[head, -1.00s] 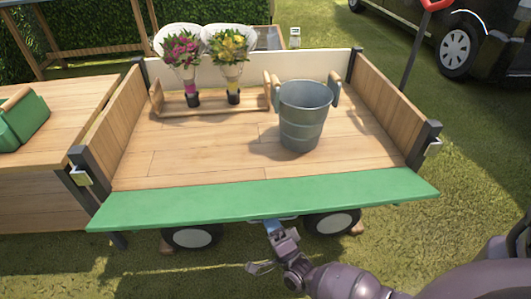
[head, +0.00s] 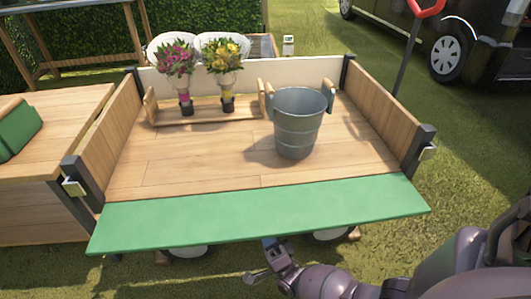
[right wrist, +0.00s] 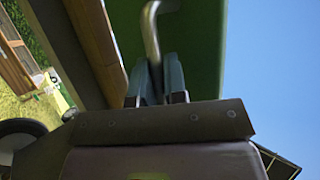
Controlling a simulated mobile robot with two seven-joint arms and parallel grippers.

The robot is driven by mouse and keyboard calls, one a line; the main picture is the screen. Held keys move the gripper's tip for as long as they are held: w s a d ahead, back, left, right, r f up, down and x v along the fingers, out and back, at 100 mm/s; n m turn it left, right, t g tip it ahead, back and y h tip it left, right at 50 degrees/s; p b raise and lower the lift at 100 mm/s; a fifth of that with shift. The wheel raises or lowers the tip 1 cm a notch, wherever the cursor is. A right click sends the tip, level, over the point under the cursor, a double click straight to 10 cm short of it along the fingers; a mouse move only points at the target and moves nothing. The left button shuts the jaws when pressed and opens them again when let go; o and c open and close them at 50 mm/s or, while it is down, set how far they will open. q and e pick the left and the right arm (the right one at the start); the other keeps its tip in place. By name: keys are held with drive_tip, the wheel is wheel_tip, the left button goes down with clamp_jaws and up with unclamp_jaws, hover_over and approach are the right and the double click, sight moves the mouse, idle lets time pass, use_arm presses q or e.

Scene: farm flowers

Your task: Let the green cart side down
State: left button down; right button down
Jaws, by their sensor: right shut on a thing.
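The green cart side (head: 260,214) is the long flap at the near edge of the wooden cart (head: 190,160). It tilts outward toward me, with its inner face showing. My right gripper (head: 270,245) is under the flap's near edge, around its middle. In the right wrist view its fingers (right wrist: 158,88) are shut on a bent metal handle (right wrist: 151,30) beside the green panel (right wrist: 205,45). In the head view the flap hides the handle and part of the fingertips. My left gripper is not in view.
A metal bucket (head: 297,125) and a wooden carrier (head: 215,108) with two flower bouquets (head: 174,62) stand in the cart. Latches (head: 73,187) sit on the corner posts. A wooden crate (head: 30,215) stands left. Grass lies in front and right.

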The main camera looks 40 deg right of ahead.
drive_tip(key=shift+w+r, duration=0.1)
drive_tip(key=shift+r, duration=0.05)
drive_tip(key=c, duration=1.2)
unclamp_jaws()
drive_tip(key=v, duration=0.7)
drive_tip(key=shift+s+f, duration=0.25)
drive_tip(key=shift+f, duration=0.05)
